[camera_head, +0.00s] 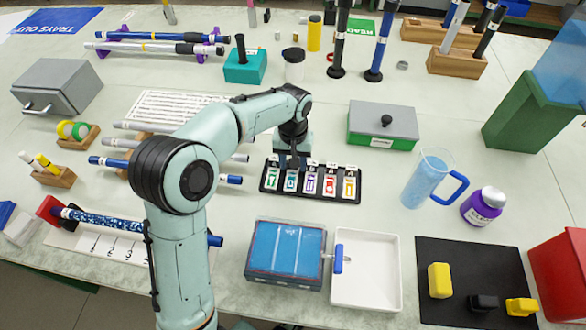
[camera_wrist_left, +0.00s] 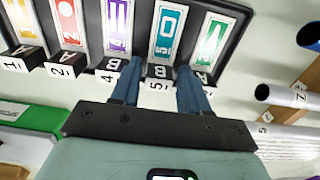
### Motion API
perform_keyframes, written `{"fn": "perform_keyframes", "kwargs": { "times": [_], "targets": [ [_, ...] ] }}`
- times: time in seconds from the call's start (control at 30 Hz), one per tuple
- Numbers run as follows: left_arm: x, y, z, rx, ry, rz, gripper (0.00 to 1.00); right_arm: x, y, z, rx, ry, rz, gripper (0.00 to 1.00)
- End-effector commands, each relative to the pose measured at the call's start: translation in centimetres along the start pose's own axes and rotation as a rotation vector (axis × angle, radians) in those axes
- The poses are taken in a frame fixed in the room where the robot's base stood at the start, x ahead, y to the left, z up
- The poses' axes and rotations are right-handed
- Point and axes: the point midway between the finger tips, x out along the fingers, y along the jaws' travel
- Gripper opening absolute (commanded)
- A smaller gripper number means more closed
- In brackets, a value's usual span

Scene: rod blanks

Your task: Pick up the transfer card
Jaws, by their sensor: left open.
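A black card rack (camera_head: 265,188) holds a row of upright-framed cards: green (camera_head: 272,178), teal (camera_head: 291,182), purple (camera_head: 311,184), red (camera_head: 330,186) and yellow (camera_head: 349,188). I cannot tell which is the transfer card. My left gripper (camera_head: 291,163) is over the back edge of the rack, at the teal card. In the left wrist view my left gripper (camera_wrist_left: 157,72) is open, its blue fingers apart on either side of the teal card's (camera_wrist_left: 168,36) black label tab (camera_wrist_left: 158,72). Whether they touch the tab is unclear. My right gripper is out of view.
A grey-lidded green box (camera_head: 382,125) stands behind the rack at right, a water pitcher (camera_head: 425,180) further right. A blue-topped box (camera_head: 287,250) and white tray (camera_head: 366,270) are in front. Rods (camera_head: 110,162) lie to the left. Table between rack and blue-topped box is clear.

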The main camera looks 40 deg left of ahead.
Motion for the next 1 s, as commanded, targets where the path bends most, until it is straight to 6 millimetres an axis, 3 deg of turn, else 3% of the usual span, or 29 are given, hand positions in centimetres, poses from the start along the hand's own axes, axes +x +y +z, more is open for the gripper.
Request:
{"fn": "perform_keyframes", "kwargs": {
  "times": [0.13, 0.23, 0.27, 0.63, 1.0],
  "targets": [
    [-0.1, 0.0, 0.0, 0.000, 0.000, 0.000, 0.41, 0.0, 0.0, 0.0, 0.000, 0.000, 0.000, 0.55],
    [-0.1, 0.0, 0.0, 0.000, 0.000, 0.000, 0.09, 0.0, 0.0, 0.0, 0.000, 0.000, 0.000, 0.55],
    [-0.1, 0.0, 0.0, 0.000, 0.000, 0.000, 0.02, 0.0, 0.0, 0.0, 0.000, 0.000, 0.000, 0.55],
    [-1.0, 0.0, -0.1, 0.000, 0.002, 0.001, 0.02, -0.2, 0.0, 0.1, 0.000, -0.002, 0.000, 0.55],
    [-8.1, 0.0, 0.0, 0.000, 0.003, 0.001, 0.02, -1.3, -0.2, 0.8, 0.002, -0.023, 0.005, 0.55]
  ]
}}
